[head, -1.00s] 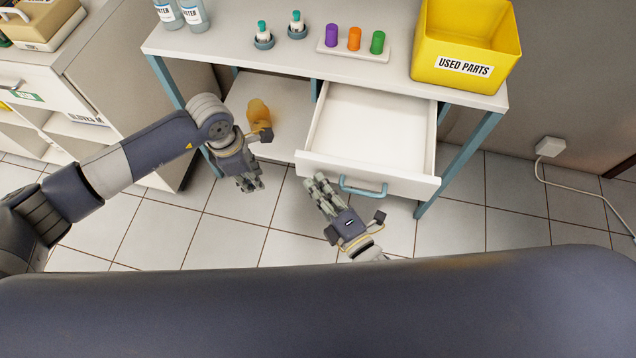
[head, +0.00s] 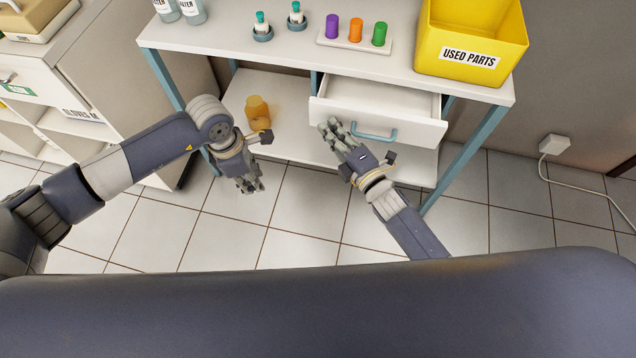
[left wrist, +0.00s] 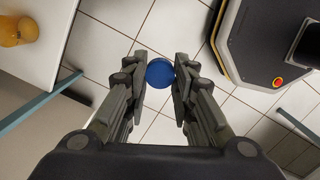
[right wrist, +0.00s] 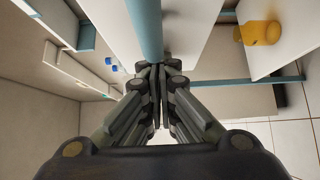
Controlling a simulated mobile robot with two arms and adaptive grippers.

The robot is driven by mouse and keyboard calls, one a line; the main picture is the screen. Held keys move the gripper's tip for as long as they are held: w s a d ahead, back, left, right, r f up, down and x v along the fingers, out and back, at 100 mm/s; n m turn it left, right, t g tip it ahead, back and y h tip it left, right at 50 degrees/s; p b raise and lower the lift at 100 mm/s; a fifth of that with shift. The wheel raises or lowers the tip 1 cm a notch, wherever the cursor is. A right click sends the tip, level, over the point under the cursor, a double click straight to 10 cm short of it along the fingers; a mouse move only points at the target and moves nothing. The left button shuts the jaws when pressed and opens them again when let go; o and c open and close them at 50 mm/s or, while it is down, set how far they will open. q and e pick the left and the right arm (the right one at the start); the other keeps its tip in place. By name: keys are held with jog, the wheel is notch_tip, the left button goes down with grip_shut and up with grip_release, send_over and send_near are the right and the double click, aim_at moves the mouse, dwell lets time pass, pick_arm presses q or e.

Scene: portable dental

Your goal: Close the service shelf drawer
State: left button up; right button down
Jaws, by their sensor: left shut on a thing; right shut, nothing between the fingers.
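The service shelf drawer (head: 425,128) has a white front and a teal handle (head: 375,136); it stands partly open under the shelf's white top. My right gripper (head: 330,128) is shut and empty, its fingertips at the left part of the drawer front, left of the handle. In the right wrist view, its shut fingertips (right wrist: 157,68) are at a teal bar (right wrist: 147,25); contact is unclear. My left gripper (head: 250,187) hangs over the floor left of the drawer. In the left wrist view, it is shut on a round blue thing (left wrist: 160,73).
A yellow USED PARTS bin (head: 475,30) and a rack of coloured cylinders (head: 355,46) stand on the top. An amber jar (head: 258,112) stands on the lower shelf. Teal legs (head: 462,150) flank the shelf. A white cabinet (head: 110,70) is at the left.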

aim_at(340, 98)
jog(key=w+b, duration=0.1)
jog(key=w, duration=0.2)
jog(key=w+d+b, duration=0.1)
jog(key=w, duration=0.2)
jog(key=w+d+b, duration=0.1)
jog(key=w, duration=0.2)
jog(key=shift+d+f, duration=0.15)
jog(key=shift+d, duration=0.1)
jog(key=shift+w+d+b, duration=0.15)
jog(key=shift+w+b, duration=0.15)
jog(key=shift+w, duration=0.2)
jog(key=shift+r, duration=0.25)
jog(key=shift+w+d, duration=0.1)
